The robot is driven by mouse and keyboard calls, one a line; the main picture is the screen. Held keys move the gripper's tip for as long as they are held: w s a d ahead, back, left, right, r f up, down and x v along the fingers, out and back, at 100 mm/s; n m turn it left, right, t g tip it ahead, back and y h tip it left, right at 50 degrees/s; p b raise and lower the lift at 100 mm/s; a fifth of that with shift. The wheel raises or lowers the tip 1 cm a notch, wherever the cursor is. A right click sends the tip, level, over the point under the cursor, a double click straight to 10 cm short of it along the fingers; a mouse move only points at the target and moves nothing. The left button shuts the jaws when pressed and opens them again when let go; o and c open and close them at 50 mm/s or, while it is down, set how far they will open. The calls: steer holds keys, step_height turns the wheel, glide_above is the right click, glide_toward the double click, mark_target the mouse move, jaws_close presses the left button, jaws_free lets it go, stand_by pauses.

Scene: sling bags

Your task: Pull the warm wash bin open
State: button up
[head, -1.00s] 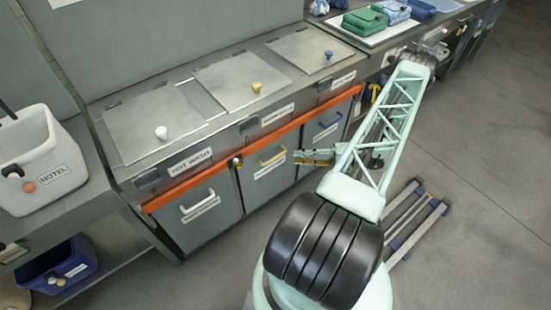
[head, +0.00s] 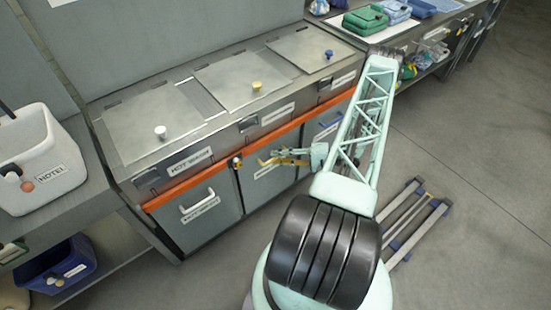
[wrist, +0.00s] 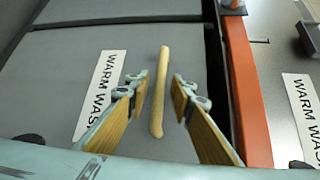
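The warm wash bin is the middle grey bin front (head: 255,188) under the counter, with its label partly behind my gripper in the head view. In the wrist view its front (wrist: 60,70) fills the left and middle, with a "WARM WAS..." label (wrist: 101,95). Its pale yellow bar handle (wrist: 159,95) lies between my two wooden-faced fingers. My gripper (wrist: 160,82) is open, one finger on each side of the handle, with gaps visible. In the head view my gripper (head: 264,161) is at the bin front and hides the handle.
An orange rail (head: 225,163) runs along the counter front above the bins. The hot wash bin (head: 200,212) is on the left, with a white handle; another bin with a blue handle (head: 326,130) is on the right. A low metal frame (head: 415,220) lies on the floor.

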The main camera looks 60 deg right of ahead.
steer(key=shift+w+a, duration=0.25)
steer(key=shift+w, duration=0.2)
steer(key=shift+c, duration=0.5)
jaws_close()
